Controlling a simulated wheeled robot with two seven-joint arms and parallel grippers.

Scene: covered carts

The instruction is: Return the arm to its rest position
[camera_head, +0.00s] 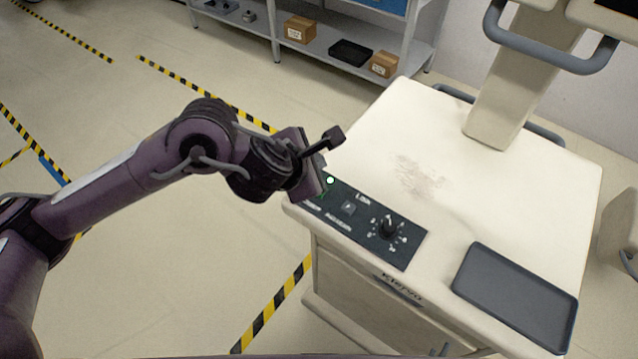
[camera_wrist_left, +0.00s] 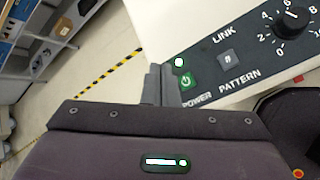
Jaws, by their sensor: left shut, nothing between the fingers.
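My left arm comes in from the left in the head view. Its gripper (camera_head: 326,178) is at the left end of the cart's dark control panel (camera_head: 403,248) and hides part of that end. The left gripper is shut and empty. In the left wrist view the shut fingers (camera_wrist_left: 160,85) are beside the green power button (camera_wrist_left: 188,82); I cannot tell whether they touch it. A light above the button glows green-white. The panel also has a LINK button (camera_head: 348,207) and a black dial (camera_head: 388,229). My right gripper is not in view.
The white cart top (camera_head: 480,190) carries a grey tray (camera_head: 515,295) at front right and a column with a grey handle (camera_head: 550,50) at the back. A shelf (camera_head: 340,62) with boxes stands behind. Open floor with yellow-black tape (camera_head: 275,305) lies left of the cart.

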